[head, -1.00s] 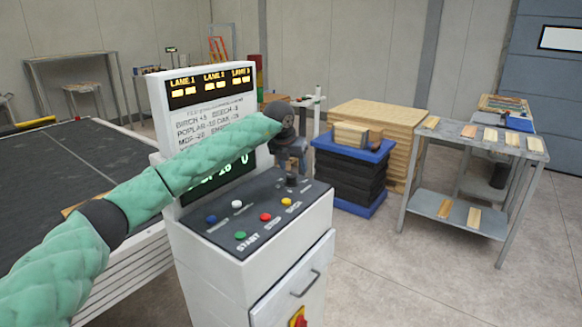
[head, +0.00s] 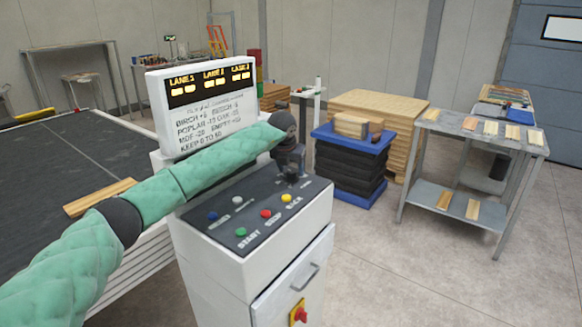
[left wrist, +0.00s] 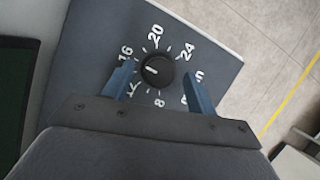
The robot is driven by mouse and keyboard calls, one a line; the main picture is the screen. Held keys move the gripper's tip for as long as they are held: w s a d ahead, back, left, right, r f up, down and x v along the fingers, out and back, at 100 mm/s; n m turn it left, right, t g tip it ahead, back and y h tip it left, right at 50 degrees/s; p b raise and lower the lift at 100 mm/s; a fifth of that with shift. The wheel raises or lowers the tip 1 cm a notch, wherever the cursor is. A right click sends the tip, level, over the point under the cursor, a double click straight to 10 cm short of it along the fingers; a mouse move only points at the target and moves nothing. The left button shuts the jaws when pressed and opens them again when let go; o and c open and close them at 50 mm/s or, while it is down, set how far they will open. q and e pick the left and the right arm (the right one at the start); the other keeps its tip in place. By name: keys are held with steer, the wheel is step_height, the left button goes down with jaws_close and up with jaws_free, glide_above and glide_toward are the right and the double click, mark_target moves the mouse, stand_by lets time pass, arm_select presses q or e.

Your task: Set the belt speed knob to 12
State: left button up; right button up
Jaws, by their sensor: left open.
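The belt speed knob (left wrist: 157,71) is round and black with a white pointer line, on a dark panel. Around it I read 20, 24, 16 and 8; other figures are partly covered by the fingers. The pointer lies to the left, a little below the 16, toward the left-hand finger. My left gripper (left wrist: 156,75) is open, its two blue fingers on either side of the knob, with a gap visible. In the head view my left gripper (head: 291,172) is low over the control panel (head: 262,232) and largely hides the knob. My right gripper is not in view.
Several coloured buttons, including a red one (head: 266,213) and a green one (head: 241,231), sit near the knob. The sign board (head: 200,103) stands behind my arm. A belt table (head: 60,165) is at left, a blue-based stack (head: 350,175) at right.

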arm_select(q)
steer(key=shift+w+f, duration=0.15)
steer(key=shift+f, duration=0.15)
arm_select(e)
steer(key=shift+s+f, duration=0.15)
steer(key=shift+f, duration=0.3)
arm_select(q)
steer(key=c, duration=1)
